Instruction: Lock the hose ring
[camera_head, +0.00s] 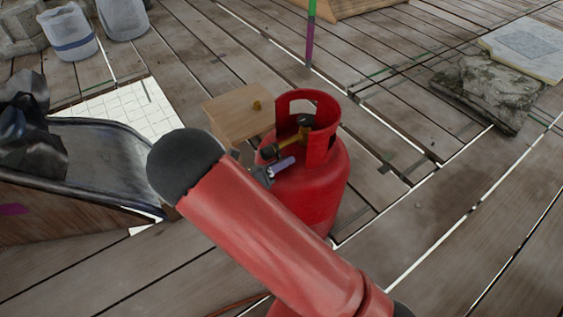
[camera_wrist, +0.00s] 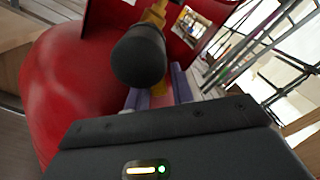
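A red gas bottle (camera_head: 318,190) stands upright on the planks, with a brass valve (camera_head: 290,141) inside its collar. A black round piece (camera_head: 268,152) sits on the near end of the valve; I cannot tell for sure whether it is the hose ring. It looms large in the wrist view (camera_wrist: 140,55), with brass above and below it. My gripper (camera_head: 280,168) is beside the bottle's shoulder, just below this piece. In the wrist view its purple fingers (camera_wrist: 158,92) are apart. The black piece hides part of the gap, and I see no firm grip on anything.
The red collar (camera_head: 322,145) rises close around the valve. A dark metal tray (camera_head: 95,150) is at the left. Stone slabs (camera_head: 490,90) lie at the right on open planks.

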